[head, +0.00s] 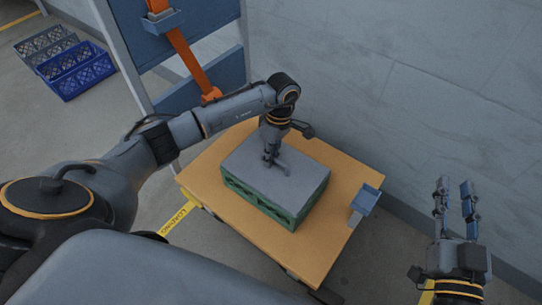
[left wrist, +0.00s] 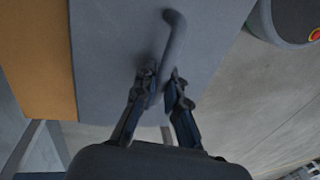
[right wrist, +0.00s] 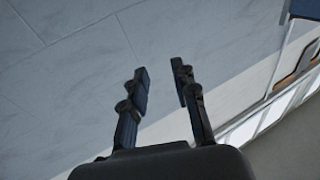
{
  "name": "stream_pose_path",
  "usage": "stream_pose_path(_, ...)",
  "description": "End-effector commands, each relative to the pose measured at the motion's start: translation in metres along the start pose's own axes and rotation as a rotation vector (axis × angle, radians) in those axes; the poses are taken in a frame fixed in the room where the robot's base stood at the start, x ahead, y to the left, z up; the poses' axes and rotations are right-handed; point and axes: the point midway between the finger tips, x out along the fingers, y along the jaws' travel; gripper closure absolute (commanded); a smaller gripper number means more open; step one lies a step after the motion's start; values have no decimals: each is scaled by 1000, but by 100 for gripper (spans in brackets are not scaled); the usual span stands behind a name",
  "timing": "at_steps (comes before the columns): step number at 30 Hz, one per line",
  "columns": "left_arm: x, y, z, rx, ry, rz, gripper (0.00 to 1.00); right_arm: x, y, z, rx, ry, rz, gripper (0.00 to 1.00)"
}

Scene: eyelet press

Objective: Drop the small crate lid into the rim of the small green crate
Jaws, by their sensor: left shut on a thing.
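The small crate lid (head: 300,176) is a flat grey plate with a bar handle on top. It lies over the top of the small green crate (head: 262,204), and its outline roughly matches the crate's; I cannot tell whether it sits inside the rim. My left gripper (head: 272,161) is shut on the lid's handle. In the left wrist view, the fingers (left wrist: 160,92) close around the handle (left wrist: 174,45) above the grey lid (left wrist: 110,60). My right gripper (head: 455,190) is open and empty off to the right, and its fingers stand apart in the right wrist view (right wrist: 160,85).
The green crate stands on an orange-yellow table (head: 330,250). A small blue bracket (head: 365,199) is at the table's right edge. A blue panel frame (head: 205,35) stands behind left. Blue and grey crates (head: 75,70) are on the floor far left. A wall runs behind the table.

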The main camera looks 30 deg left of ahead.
Motion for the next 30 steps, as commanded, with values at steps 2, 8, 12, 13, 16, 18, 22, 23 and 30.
stream_pose_path(2, 0, 0, 0, 0, 0, 1, 100, 0, 0, -2, 0, 9, 0, 72)
stream_pose_path(8, 1, 0, 0, 0, 0, 1, 100, 0, -1, -3, 1, 21, -1, 72)
stream_pose_path(12, 2, 0, 0, 0, 0, 0, 100, 0, -1, -6, 1, 35, -2, 72)
stream_pose_path(13, 2, 1, 0, 0, 0, 1, 100, 0, -1, -7, 1, 39, -2, 72)
stream_pose_path(16, 2, 1, 0, 0, 0, 1, 100, 1, -1, -8, 1, 45, -2, 72)
stream_pose_path(18, 2, 1, 0, 0, 0, 1, 100, 1, -1, -8, 1, 49, -3, 72)
stream_pose_path(22, 2, 1, 0, 0, 0, 1, 66, 1, -1, -10, 1, 53, -3, 72)
stream_pose_path(23, 2, 1, 0, 0, 0, 1, 62, 1, -1, -10, 1, 53, -3, 72)
stream_pose_path(30, 3, 0, 0, 0, 0, 0, 62, 1, -2, -9, 2, 52, -3, 72)
